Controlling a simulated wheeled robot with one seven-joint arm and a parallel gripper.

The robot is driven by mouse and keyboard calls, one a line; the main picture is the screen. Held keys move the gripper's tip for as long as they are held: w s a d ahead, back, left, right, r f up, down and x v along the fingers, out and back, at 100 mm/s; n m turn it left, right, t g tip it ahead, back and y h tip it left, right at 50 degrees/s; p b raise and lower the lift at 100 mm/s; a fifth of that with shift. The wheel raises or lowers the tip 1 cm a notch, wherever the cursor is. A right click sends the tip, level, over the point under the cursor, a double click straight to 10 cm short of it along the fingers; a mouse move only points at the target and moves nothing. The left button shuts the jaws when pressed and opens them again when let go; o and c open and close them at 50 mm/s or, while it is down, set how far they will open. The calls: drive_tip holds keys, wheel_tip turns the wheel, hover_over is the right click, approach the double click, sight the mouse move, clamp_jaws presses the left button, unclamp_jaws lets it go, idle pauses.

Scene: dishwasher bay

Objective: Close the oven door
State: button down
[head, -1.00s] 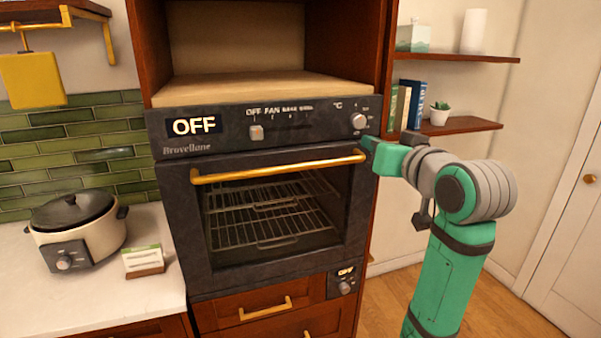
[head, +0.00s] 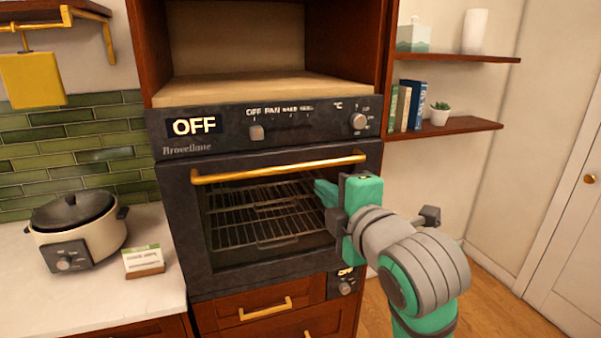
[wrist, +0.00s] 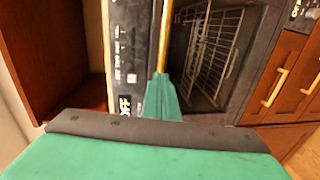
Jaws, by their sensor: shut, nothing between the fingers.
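The oven door (head: 185,235) is dark with a glass window, and wire racks show through it. A gold bar handle (head: 270,168) runs along its top. The door looks upright and nearly flush with the oven (head: 230,142); I cannot tell if a small gap is left. My gripper (head: 325,190) is shut and empty, just below the handle's right end and in front of the window's right side. In the wrist view, my green fingertips (wrist: 162,90) lie over the lower part of the handle (wrist: 165,40); contact cannot be told.
A counter (head: 110,300) at left holds a cooker (head: 75,230) and a small card holder (head: 143,262). Wooden drawers (head: 265,310) lie below the oven. Shelves (head: 460,125) with books and a plant hang at right. Open floor lies at right.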

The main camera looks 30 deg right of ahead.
sight(295, 168)
drive_tip(key=shift+n, duration=0.3)
drive_tip(key=w, duration=0.4)
drive_tip(key=w+d+f, duration=0.1)
drive_tip(key=w, duration=0.4)
drive_tip(key=w+f, duration=0.1)
drive_tip(key=w, duration=0.3)
drive_tip(key=shift+w+d+f, duration=0.1)
drive_tip(key=shift+w+d, duration=0.1)
drive_tip(key=shift+w, duration=0.1)
